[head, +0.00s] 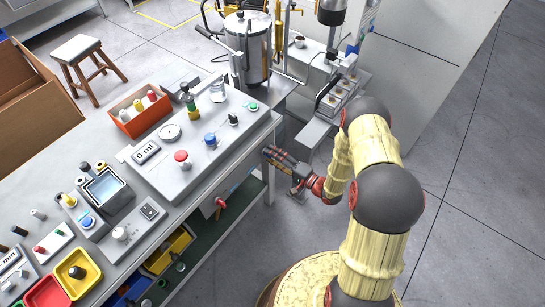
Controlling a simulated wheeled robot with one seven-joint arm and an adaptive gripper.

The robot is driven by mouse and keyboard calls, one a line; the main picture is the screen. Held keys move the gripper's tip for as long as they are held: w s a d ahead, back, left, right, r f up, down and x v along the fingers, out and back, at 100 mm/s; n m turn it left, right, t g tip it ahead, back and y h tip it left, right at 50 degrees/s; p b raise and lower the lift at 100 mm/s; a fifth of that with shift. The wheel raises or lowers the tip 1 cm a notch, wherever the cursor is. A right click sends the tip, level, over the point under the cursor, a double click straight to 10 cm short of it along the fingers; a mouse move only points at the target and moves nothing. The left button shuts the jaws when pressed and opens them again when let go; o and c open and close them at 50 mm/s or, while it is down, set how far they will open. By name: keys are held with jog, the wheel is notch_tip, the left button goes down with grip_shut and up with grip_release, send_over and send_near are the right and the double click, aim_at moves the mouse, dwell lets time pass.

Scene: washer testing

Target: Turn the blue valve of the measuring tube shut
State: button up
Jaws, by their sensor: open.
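A blue knob (211,138) stands on a light grey panel (185,178) on the bench, and is the clearest blue valve-like part. I cannot tell whether it is the valve of the measuring tube, or whether it is open or shut. A "0 ml" plate (146,153) is on the same panel. No measuring tube can be made out for certain. My gripper (273,156) is open and empty at the bench's right edge, to the right of and slightly below the blue knob, apart from it.
A red knob (181,156), a round dial (169,131) and a green-and-yellow bottle-like part (190,105) stand near the blue knob. An orange bin (140,113) is at the left. A steel tank (248,45) stands behind. Floor to the right is clear.

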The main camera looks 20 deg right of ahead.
jog(key=v, duration=1.2)
dwell(0.6)
